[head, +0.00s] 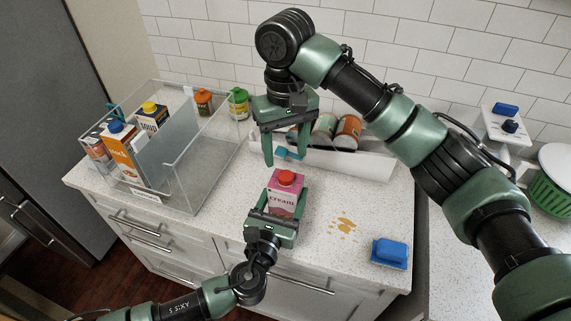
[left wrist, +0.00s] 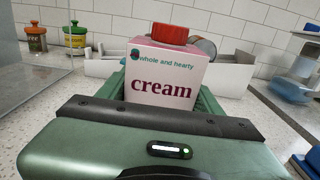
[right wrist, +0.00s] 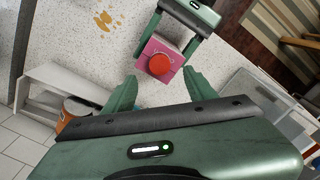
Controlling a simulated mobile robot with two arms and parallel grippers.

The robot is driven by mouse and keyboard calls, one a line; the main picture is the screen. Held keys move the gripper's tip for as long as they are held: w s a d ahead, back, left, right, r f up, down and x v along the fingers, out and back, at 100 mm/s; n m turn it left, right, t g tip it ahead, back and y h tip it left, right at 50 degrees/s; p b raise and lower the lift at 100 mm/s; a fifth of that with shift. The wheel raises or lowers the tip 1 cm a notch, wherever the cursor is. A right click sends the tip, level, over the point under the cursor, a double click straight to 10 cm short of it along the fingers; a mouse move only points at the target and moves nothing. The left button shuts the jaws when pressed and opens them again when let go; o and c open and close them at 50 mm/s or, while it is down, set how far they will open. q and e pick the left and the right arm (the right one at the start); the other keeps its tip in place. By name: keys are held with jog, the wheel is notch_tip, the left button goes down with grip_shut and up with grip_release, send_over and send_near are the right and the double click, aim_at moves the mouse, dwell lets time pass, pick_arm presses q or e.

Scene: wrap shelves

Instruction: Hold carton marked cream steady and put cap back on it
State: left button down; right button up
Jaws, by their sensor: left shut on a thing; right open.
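The pink and white carton marked cream (head: 284,194) stands on the speckled counter, and its lettering shows in the left wrist view (left wrist: 165,85). The red cap (head: 286,177) sits on the carton's top; it also shows in the left wrist view (left wrist: 170,33) and from above in the right wrist view (right wrist: 159,64). Whether it is fully seated I cannot tell. My left gripper (head: 284,203) is shut around the carton's sides. My right gripper (head: 286,158) is open and empty, pointing down just above and behind the carton, its fingers apart from the cap.
A clear divided bin (head: 190,165) with several cartons stands at left. A white tray (head: 365,167) holding cans lies behind the carton. Brown spill spots (head: 342,225) and a blue sponge (head: 389,252) are at right. A green basket (head: 550,185) stands at far right.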

aim_at(282, 205)
notch_tip(282, 205, up, 6)
jog(key=shift+f, duration=0.25)
pick_arm(q)
jog(key=shift+c, duration=1)
grip_release()
jog(key=b+v, duration=0.1)
jog(key=v, duration=0.6)
jog(key=shift+w+f+b, duration=0.1)
jog(key=shift+b, duration=0.25)
jog(key=shift+s+a, duration=0.15)
jog(key=shift+s, duration=0.35)
pick_arm(e)
jog(key=shift+f, duration=0.9)
